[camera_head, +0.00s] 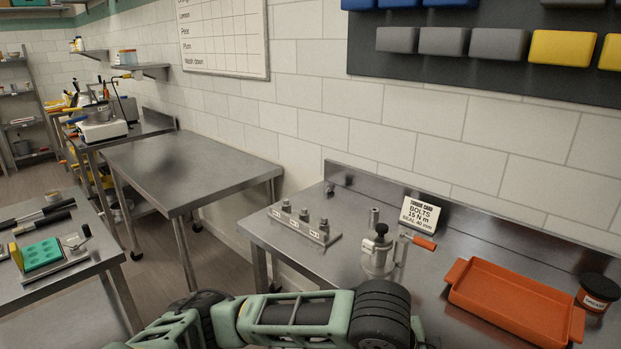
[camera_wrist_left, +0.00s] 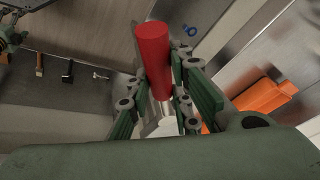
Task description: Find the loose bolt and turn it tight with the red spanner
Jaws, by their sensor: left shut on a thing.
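A metal plate (camera_head: 303,226) with three upright bolts stands on the right steel bench. Its bolts are a left bolt (camera_head: 286,206), a middle bolt (camera_head: 304,214) and a right bolt (camera_head: 323,227). I cannot tell which is loose. In the left wrist view my left gripper (camera_wrist_left: 160,88) is shut on a red handle (camera_wrist_left: 152,50), taken to be the red spanner's; a pale metal part shows below it. The head view shows my left arm low in front of the bench, with its gripper hidden. A green mechanism, perhaps my right gripper (camera_wrist_left: 10,38), is cut off at the left wrist view's edge.
A metal depositor (camera_head: 380,255) with an orange-tipped handle (camera_head: 424,243) stands right of the plate. A torque card (camera_head: 422,211), an orange tray (camera_head: 515,300) and a grease jar (camera_head: 598,292) are further right. The middle bench (camera_head: 185,165) is bare.

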